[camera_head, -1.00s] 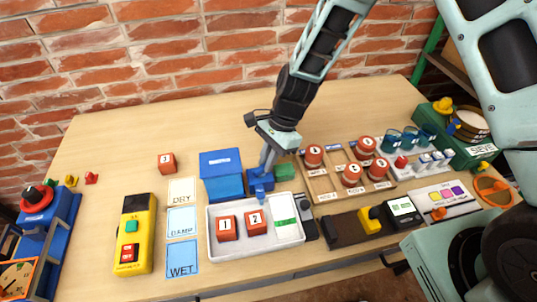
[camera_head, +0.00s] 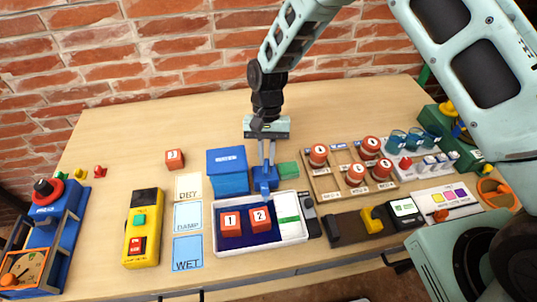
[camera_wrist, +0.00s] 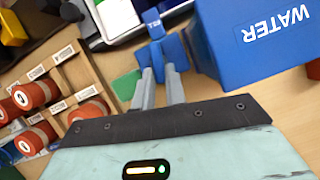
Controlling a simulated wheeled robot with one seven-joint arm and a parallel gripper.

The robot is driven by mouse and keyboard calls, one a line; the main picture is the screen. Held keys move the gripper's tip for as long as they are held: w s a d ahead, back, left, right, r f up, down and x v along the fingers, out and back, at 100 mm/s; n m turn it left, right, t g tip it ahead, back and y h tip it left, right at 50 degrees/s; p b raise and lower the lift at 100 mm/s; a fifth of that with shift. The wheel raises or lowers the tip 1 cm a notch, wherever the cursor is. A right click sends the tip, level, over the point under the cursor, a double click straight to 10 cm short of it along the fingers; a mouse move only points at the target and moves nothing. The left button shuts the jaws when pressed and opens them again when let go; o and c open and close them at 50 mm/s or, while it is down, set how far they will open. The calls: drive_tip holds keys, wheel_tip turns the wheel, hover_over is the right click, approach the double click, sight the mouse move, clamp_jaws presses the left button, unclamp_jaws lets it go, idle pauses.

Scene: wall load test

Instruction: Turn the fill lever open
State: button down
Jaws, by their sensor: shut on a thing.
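The blue tank (camera_head: 227,172) stands behind the white tray, and its WATER label shows in the wrist view (camera_wrist: 260,40). Next to it is a small blue tap block (camera_head: 265,183), also in the wrist view (camera_wrist: 153,27). My gripper (camera_head: 267,164) points down over the tap block. In the wrist view its fingers (camera_wrist: 160,72) are closed on the blue fill lever (camera_wrist: 156,55), mostly hidden between them. The white tray (camera_head: 288,236) holds red blocks 1 (camera_head: 231,221) and 2 (camera_head: 260,219). Its floor under them is dark blue.
A wooden rack (camera_head: 338,182) with red weights stands further right. Cards DRY, DAMP and WET (camera_head: 187,252) and a yellow control box (camera_head: 141,230) lie left. The table behind the tank is clear.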

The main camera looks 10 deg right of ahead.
drive_tip(key=shift+a+n+h, duration=0.2)
drive_tip(key=shift+n+h, duration=0.3)
drive_tip(key=shift+n, duration=0.7)
drive_tip(key=c, duration=1.4)
unclamp_jaws()
drive_tip(key=shift+c, duration=0.2)
drive_tip(key=b+v, duration=0.3)
drive_tip(key=v, duration=1.4)
drive_tip(key=shift+w+r, duration=0.15)
drive_tip(key=shift+r, duration=0.05)
drive_tip(key=shift+a, duration=0.1)
